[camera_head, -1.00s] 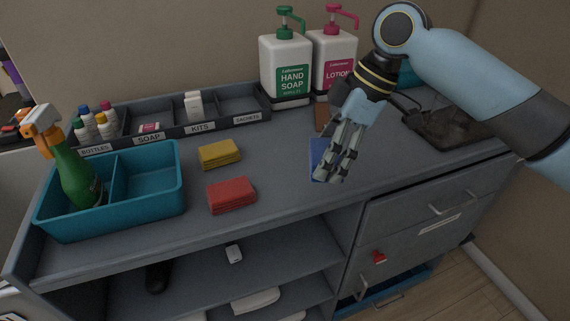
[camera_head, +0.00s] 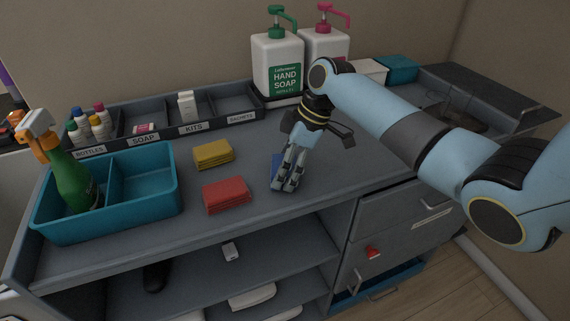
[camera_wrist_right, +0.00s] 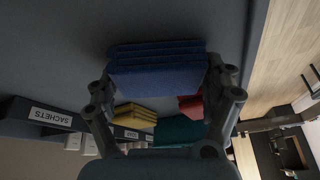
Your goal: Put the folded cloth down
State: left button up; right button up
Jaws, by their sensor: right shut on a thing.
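The blue folded cloth (camera_wrist_right: 157,72) is between the two fingers of my right gripper (camera_wrist_right: 162,92) in the right wrist view. In the head view only a blue sliver of the cloth (camera_head: 275,172) shows beside my right gripper (camera_head: 287,183), which points down and hides the rest. It is low over the counter, right of the red folded cloth (camera_head: 226,195); I cannot tell whether the blue cloth touches the counter. A yellow folded cloth (camera_head: 213,154) lies behind the red one. My left gripper is not in view.
A teal two-part caddy (camera_head: 150,205) holding a green spray bottle (camera_head: 72,183) stands at left. A labelled tray (camera_head: 165,135) runs along the back. A hand soap bottle (camera_head: 277,65) and a lotion bottle (camera_head: 325,45) stand behind my gripper. Bare counter (camera_head: 340,170) lies right of it.

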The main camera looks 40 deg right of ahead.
jog(key=shift+f, duration=0.1)
jog(key=o, duration=1)
jog(key=shift+c, duration=0.2)
jog(key=shift+r, duration=0.25)
jog(key=b+v, duration=0.1)
jog(key=v, duration=1.1)
